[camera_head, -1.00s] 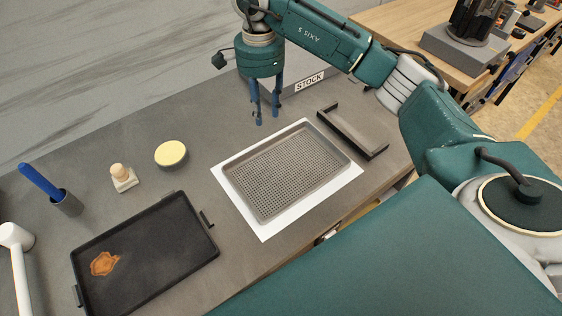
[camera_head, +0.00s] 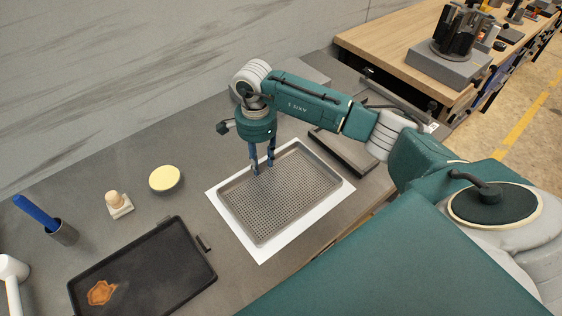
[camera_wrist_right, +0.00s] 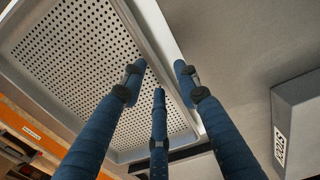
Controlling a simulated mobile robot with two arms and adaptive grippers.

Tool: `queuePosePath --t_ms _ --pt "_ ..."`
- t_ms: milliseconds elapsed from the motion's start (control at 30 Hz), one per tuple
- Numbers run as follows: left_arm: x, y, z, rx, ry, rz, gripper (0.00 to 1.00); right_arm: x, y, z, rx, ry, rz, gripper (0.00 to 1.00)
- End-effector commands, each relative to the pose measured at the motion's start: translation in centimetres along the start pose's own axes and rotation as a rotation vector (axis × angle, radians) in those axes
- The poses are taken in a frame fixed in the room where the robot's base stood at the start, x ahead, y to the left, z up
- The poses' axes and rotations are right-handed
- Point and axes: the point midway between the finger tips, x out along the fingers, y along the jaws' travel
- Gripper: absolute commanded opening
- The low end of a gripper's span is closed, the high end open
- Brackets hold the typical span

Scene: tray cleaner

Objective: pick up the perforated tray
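The perforated tray (camera_head: 285,200) is grey and shallow, with a raised rim. It lies flat on a white sheet (camera_head: 340,195) on the grey counter. My right gripper (camera_head: 263,168) points down at the tray's far long rim. In the right wrist view its blue fingers (camera_wrist_right: 160,82) are spread apart, with one over the holes of the tray (camera_wrist_right: 75,50) and another on the outer side of the rim. Nothing is held between them. Whether the fingertips touch the tray cannot be told. My left gripper is out of view.
A black tray (camera_head: 150,275) with a brown stain lies at the left. A yellow round pad (camera_head: 165,179), a wooden-knobbed block (camera_head: 118,204) and a blue-handled tool in a holder (camera_head: 62,232) stand behind it. A dark open-topped frame (camera_head: 345,150) lies right of the perforated tray.

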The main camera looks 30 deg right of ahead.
Motion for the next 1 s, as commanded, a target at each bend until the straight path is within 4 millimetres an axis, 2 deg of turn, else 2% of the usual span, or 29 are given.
queuePosePath --t_ms 267,400,433,833,1000 --pt "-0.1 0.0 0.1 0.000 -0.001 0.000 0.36 0.4 0.0 0.0 0.000 0.001 -0.001 0.31" --pt "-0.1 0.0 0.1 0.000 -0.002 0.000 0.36 0.4 0.0 0.0 0.000 0.001 -0.001 0.03" --pt "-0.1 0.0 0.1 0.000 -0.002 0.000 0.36 0.4 0.0 0.0 0.000 0.001 -0.001 0.00" --pt "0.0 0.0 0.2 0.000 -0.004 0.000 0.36 0.2 -0.1 0.0 0.000 0.000 -0.003 0.00" --pt "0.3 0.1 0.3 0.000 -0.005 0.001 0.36 -0.8 -0.1 -0.1 0.000 0.000 -0.004 0.00"
